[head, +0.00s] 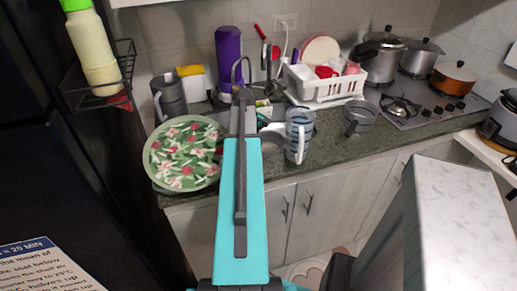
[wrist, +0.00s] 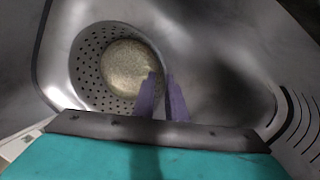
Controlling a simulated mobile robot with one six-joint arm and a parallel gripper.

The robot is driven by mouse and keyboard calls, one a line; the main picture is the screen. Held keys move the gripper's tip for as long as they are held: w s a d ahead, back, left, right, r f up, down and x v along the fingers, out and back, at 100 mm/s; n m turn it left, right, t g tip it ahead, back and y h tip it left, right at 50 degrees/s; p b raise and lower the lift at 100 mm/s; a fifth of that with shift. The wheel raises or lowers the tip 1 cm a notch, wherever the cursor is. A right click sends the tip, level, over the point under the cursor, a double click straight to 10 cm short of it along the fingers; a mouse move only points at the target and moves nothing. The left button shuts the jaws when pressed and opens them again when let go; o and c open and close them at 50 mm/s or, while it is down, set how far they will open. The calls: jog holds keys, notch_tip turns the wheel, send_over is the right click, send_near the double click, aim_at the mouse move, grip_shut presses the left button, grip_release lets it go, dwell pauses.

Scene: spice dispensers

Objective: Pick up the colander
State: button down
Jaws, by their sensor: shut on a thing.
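The colander (wrist: 88,68) is a round grey metal bowl with a perforated wall, seen from above in the wrist view. A pale yellowish round patch shows at its bottom. It is inside the grey metal sink (wrist: 225,75), towards the left of that view. My gripper (wrist: 161,82) has two purple fingers, close together at the colander's right rim, one on the inner side and one on the outer. It is shut on that rim. In the head view my turquoise arm covers much of the sink area, and I cannot make out the colander or the fingers there.
A floral plate (head: 183,153) lies on the counter left of my arm. A striped pitcher (head: 299,135) and a dark-handled cup (head: 360,116) stand to the right. A white dish rack (head: 325,86) and a purple container (head: 229,58) are behind. Pots (head: 379,58) stand on the stove.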

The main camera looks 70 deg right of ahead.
notch_tip(320, 180, up, 18)
jog(key=b, duration=0.2)
jog(key=shift+f, duration=0.2)
dwell(0.3)
jog(key=shift+r, duration=0.1)
dwell(0.5)
jog(key=shift+r+h+p, duration=0.3)
jog(key=shift+r+h, duration=0.1)
jog(key=shift+r, duration=0.05)
